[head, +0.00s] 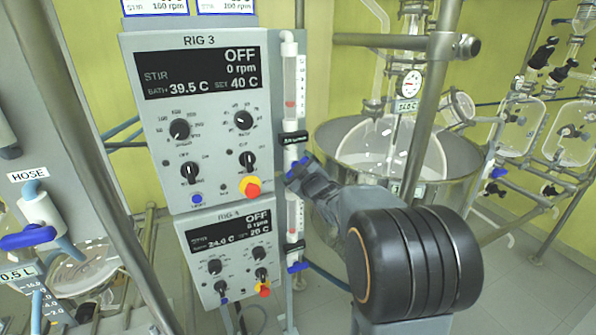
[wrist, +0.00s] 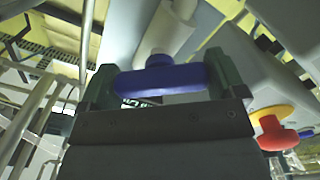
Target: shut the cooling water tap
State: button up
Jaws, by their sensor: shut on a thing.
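The cooling water tap has a blue handle (wrist: 162,80), seen close up in the wrist view. My gripper (wrist: 165,82) is shut on this handle, with one green finger at each end of the bar. In the head view my gripper (head: 303,174) is at the blue tap handle (head: 297,169) on the flowmeter column beside the RIG 3 panel (head: 205,120). The handle is partly hidden there by my gripper. The flowmeter tube (head: 291,85) above it has a red float inside.
A red and yellow stop button (head: 251,187) sits just left of the tap. A second panel (head: 232,257) and another blue tap (head: 297,267) are below. A glass vessel in a steel bath (head: 330,130) stands to the right. A metal post (head: 430,95) rises behind my arm.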

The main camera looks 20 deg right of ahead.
jog(key=m, duration=0.3)
jog(key=shift+m, duration=0.4)
jog(key=shift+m+p, duration=0.35)
jog(key=shift+m, duration=1.55)
jog(key=o, duration=0.6)
jog(key=shift+o, duration=0.2)
jog(key=s, duration=1.4)
jog(key=shift+b, duration=0.35)
jog(key=shift+w, duration=0.1)
